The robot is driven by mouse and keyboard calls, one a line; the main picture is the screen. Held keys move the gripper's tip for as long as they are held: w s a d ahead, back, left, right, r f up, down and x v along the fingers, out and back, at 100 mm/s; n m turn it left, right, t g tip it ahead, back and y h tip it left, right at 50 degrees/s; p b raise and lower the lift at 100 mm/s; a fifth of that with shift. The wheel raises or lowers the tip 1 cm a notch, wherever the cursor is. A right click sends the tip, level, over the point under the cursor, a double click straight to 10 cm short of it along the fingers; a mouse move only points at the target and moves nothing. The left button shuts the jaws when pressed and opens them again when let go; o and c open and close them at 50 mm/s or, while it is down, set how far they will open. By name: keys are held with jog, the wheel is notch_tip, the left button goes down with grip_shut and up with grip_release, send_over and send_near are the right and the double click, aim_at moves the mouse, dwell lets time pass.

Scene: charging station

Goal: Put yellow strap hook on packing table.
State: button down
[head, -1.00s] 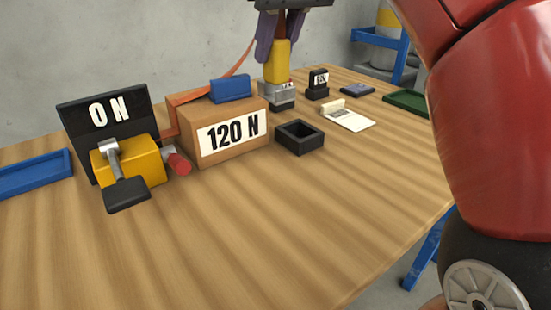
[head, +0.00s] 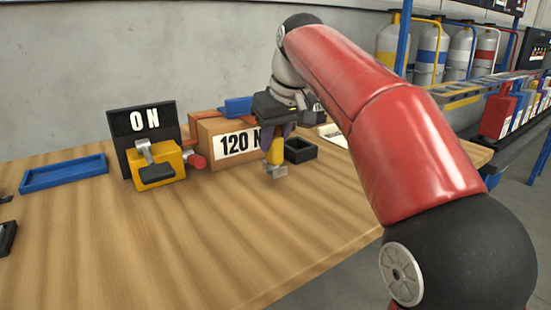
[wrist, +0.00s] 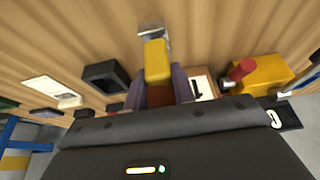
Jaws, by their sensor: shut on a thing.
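The yellow strap hook (head: 275,152) has a yellow body with a grey metal end pointing down. My gripper (head: 277,138) is shut on its upper part, with purple fingers on either side. In the head view the hook is in front of the cardboard box marked 120 N (head: 222,147). The wrist view shows the yellow body (wrist: 157,62) between my fingers (wrist: 160,88), its metal end over bare wood. I cannot tell if the metal end touches the wood. The packing table (head: 190,235) has a wooden top with a wide bare front.
A yellow clamp device (head: 160,170) with a black ON sign (head: 143,121) stands left of the box. A black open holder (head: 300,150) is right of the hook. A blue tray (head: 62,173) lies far left. Gas cylinders (head: 432,50) stand beyond the table at right.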

jog(key=shift+f+b, duration=0.85)
jog(key=shift+f, duration=0.45)
jog(key=shift+f, duration=0.2)
jog(key=c, duration=1.2)
grip_release()
jog(key=shift+o, duration=0.2)
jog(key=shift+r, duration=0.55)
jog(key=p+v, duration=0.4)
jog(key=v, duration=0.7)
jog(key=shift+s+d, duration=0.2)
